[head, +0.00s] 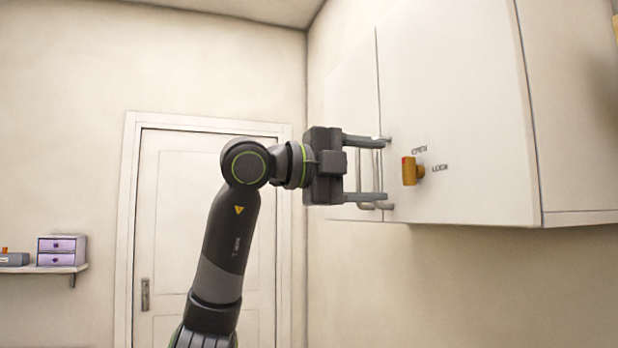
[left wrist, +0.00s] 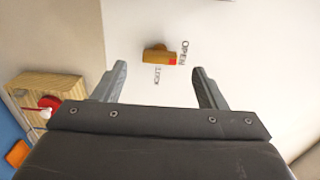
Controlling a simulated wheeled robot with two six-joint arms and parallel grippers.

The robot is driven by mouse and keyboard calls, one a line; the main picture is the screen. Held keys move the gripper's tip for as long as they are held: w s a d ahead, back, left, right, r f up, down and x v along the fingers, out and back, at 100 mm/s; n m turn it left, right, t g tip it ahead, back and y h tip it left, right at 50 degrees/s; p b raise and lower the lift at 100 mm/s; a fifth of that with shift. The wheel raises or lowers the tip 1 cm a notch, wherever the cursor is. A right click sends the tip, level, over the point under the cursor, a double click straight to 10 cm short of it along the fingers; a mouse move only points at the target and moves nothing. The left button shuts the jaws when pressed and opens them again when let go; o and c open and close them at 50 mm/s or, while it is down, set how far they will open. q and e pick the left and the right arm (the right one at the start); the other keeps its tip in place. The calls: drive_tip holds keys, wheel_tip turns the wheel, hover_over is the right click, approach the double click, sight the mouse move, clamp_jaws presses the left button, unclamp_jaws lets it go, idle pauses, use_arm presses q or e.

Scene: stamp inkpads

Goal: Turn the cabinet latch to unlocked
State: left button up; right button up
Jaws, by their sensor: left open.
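The latch (head: 409,171) is an orange-yellow knob with a red mark on the white cabinet door (head: 460,110). The word OPEN is printed above it and LOCK to its right. The knob stands upright, and its red end lies near OPEN in the left wrist view, where the latch (left wrist: 155,55) is just beyond the fingertips. My left gripper (head: 386,168) points at the latch with its fingers spread above and below the knob's height. A small gap seems to remain between fingertips and knob. The gripper is open and empty. My right gripper is not in view.
Metal door handles (head: 376,205) are close behind the left fingers. At the left, a shelf (head: 50,268) holds a purple drawer box (head: 62,251). A wooden box (left wrist: 48,86) with a red item shows in the left wrist view. Space below the cabinet is clear.

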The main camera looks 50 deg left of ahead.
use_arm(q)
drive_tip(key=b+v, duration=0.2)
drive_tip(key=v, duration=1)
drive_tip(key=shift+b, duration=0.35)
